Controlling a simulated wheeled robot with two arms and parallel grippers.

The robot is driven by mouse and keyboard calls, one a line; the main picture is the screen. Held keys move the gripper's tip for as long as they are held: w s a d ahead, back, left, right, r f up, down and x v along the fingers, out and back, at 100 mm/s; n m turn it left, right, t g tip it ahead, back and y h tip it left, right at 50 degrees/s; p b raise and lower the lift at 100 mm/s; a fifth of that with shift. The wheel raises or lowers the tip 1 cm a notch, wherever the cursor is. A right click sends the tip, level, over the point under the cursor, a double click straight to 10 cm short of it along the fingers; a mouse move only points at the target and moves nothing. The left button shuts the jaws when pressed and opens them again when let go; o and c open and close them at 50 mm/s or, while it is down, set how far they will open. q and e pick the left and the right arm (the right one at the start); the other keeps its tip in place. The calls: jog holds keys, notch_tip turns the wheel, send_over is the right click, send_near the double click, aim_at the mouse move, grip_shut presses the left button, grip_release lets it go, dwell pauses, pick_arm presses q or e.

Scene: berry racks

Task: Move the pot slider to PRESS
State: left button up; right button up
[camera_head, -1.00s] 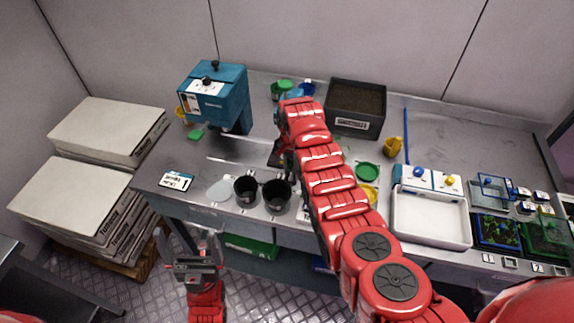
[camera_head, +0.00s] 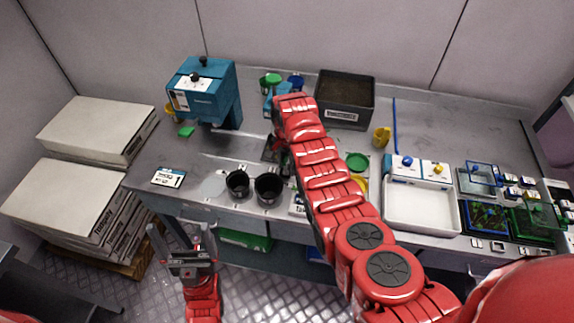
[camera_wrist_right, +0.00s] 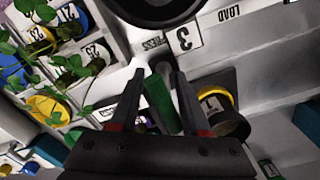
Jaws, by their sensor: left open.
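In the right wrist view, a printed PRESS label (camera_wrist_right: 155,42) and a LOAD label (camera_wrist_right: 229,14) lie along a pale slide track. A black pot (camera_wrist_right: 160,8) stands beside the PRESS label, cut off by the top edge. My right gripper (camera_wrist_right: 160,72) has its fingers apart, on either side of a small grey knob (camera_wrist_right: 163,68) and a dark green piece. I cannot tell whether they touch it. In the head view, my right arm hides this spot. Two black pots (camera_head: 237,184) (camera_head: 268,189) stand near the bench front. My left gripper (camera_head: 182,240) is open and empty, in front of the bench.
A teal machine (camera_head: 205,92) stands at the back left of the bench. A soil box (camera_head: 344,100) stands behind my right arm. A white tray (camera_head: 421,206) and small plant trays (camera_head: 485,218) are at the right. Stacked white boxes (camera_head: 75,180) stand left of the bench.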

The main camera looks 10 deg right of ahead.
jog(key=shift+r, duration=0.1)
notch_tip(320, 180, up, 4)
jog(key=shift+w+a+r+b, duration=0.15)
jog(key=shift+r+b, duration=0.1)
jog(key=shift+b, duration=0.95)
notch_tip(320, 180, up, 13)
jog(key=p, duration=0.5)
jog(key=shift+f, duration=0.15)
